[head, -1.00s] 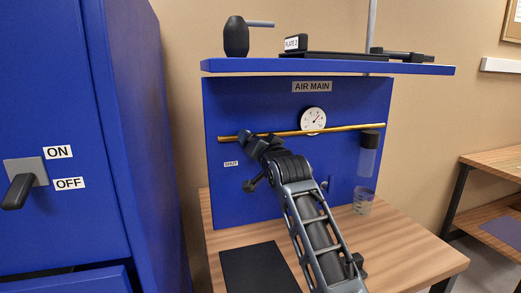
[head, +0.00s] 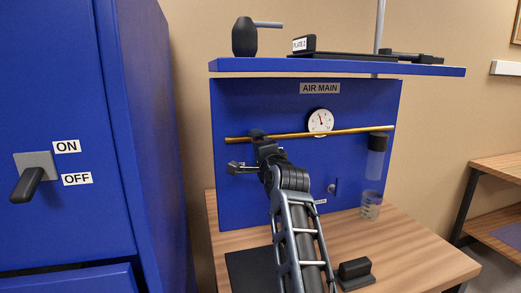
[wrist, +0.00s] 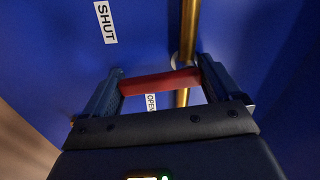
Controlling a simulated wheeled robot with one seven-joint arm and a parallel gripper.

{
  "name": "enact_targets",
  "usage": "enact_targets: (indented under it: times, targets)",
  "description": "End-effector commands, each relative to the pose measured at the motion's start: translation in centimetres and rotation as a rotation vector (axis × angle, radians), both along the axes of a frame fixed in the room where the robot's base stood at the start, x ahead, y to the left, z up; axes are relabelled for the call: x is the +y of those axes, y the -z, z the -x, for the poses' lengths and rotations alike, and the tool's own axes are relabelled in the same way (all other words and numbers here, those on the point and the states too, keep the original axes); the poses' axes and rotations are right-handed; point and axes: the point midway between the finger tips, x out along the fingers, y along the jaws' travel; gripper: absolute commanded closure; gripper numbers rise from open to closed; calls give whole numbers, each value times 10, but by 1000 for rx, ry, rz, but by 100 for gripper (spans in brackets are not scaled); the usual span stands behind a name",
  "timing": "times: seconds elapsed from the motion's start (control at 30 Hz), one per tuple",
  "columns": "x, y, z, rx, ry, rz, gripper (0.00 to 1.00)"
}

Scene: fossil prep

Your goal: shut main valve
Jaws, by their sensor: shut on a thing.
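The main valve's red handle (wrist: 158,83) lies between the two fingers of my gripper (wrist: 161,76) in the wrist view, and the gripper is shut on it. The handle crosses the brass pipe (wrist: 188,35) there. A SHUT label (wrist: 105,22) is beyond the fingers at upper left, and an OPEN label (wrist: 151,103) shows partly behind the handle. In the head view my gripper (head: 247,152) is at the left part of the brass pipe (head: 350,131), against the blue AIR MAIN panel (head: 225,205). My arm hides the handle there.
A round gauge (head: 320,120) sits on the panel above the pipe. A clear jar (head: 371,204) and a black block (head: 355,269) stand on the wooden table at right. A blue shelf (head: 340,67) overhangs the panel. A blue cabinet (head: 115,130) stands close on the left.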

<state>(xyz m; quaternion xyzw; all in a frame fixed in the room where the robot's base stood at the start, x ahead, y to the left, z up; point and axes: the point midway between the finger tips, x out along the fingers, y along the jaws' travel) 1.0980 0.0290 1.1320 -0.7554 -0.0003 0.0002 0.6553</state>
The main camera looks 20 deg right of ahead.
Motion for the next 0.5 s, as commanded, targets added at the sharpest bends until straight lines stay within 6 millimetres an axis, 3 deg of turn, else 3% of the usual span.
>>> enact_targets:
  times: [0.5]
  targets:
    - [3,2,0,2,2,-156,64]
